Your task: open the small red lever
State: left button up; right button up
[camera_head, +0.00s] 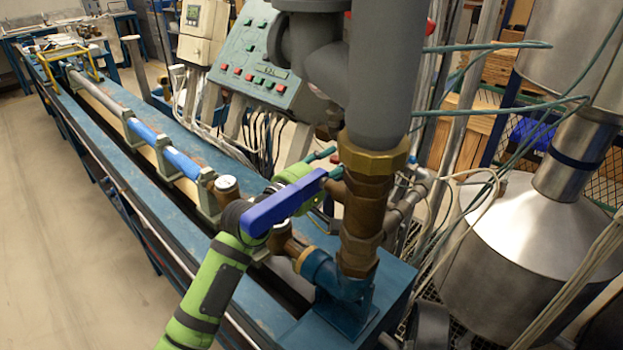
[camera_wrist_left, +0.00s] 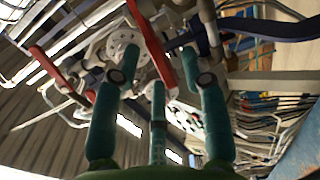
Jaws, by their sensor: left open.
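Two red levers show in the wrist view: one (camera_wrist_left: 149,48) runs down between my open fingers, and another (camera_wrist_left: 50,70) lies further left. I cannot tell which is the small one, or whether a finger touches the nearer one. My left gripper (camera_wrist_left: 160,65) has its teal fingers spread, with nothing clearly held. In the head view the left gripper (camera_head: 327,163) reaches behind the blue lever and brass pipe, which hide most of it. A red part (camera_head: 430,27) shows there beside the grey pipe, partly hidden. My right gripper is in neither view.
A large blue lever (camera_head: 283,205) crosses in front of my left wrist. The upright brass pipe (camera_head: 360,215) stands close on the right. A control panel (camera_head: 258,65) with buttons is behind, and a steel tank (camera_head: 500,250) stands right. Loose cables hang near the pipes.

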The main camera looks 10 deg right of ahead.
pick_arm(q)
jog(key=v, duration=0.9)
jog(key=shift+s+a, duration=0.25)
